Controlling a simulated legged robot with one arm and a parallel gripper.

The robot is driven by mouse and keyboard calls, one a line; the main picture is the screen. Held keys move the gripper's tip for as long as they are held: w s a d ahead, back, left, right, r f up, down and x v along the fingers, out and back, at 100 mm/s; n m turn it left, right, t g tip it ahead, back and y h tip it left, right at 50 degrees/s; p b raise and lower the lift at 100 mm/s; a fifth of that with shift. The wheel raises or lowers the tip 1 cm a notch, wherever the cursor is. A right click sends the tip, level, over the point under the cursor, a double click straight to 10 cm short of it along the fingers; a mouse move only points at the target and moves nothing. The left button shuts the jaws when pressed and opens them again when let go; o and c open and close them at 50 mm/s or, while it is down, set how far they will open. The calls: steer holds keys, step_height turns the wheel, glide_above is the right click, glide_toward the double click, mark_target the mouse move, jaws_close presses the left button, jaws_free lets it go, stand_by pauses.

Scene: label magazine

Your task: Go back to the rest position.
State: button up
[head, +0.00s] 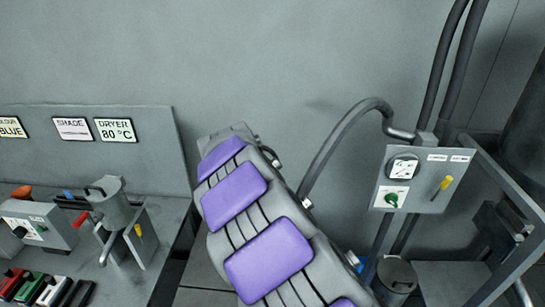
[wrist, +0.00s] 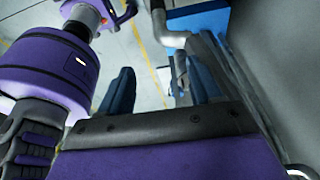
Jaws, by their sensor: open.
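My gripper (wrist: 163,88) shows in the wrist view as two dark blue fingers spread apart above a dark bar. It is open, and nothing is held between the fingers. In the head view my purple and grey arm rises from the bottom centre, and the gripper itself is out of that picture. The wrist view also shows purple and black parts of my own body at the left. No touch between the fingers and anything else can be made out.
A bench (head: 135,278) at left carries a grey metal pot (head: 112,212), a switch box (head: 38,222) and coloured blocks. The "DRYER 80 °C" sign (head: 115,130) hangs behind it. A control panel (head: 423,180) and pipes stand at right. The wrist view shows open floor (wrist: 128,55).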

steer(key=s+d+r+n+y+b, duration=0.1)
steer(key=s+d+r+n, duration=0.1)
steer(key=s+d+n, duration=0.4)
steer(key=s+d+r+n+b, duration=0.1)
steer(key=s+d+r, duration=0.2)
steer(key=s+d, duration=0.55)
steer(key=s+d+f+n+y+b, duration=0.1)
steer(key=s+f+n, duration=0.2)
steer(key=s+n, duration=0.3)
steer(key=s+d+f+n+g+y+b, duration=0.1)
steer(key=s+n, duration=0.4)
steer(key=s, duration=0.6)
steer(key=shift+s+d+f+n+g, duration=0.3)
steer(key=shift+s+d+f+n, duration=0.1)
steer(key=shift+d+f, duration=0.45)
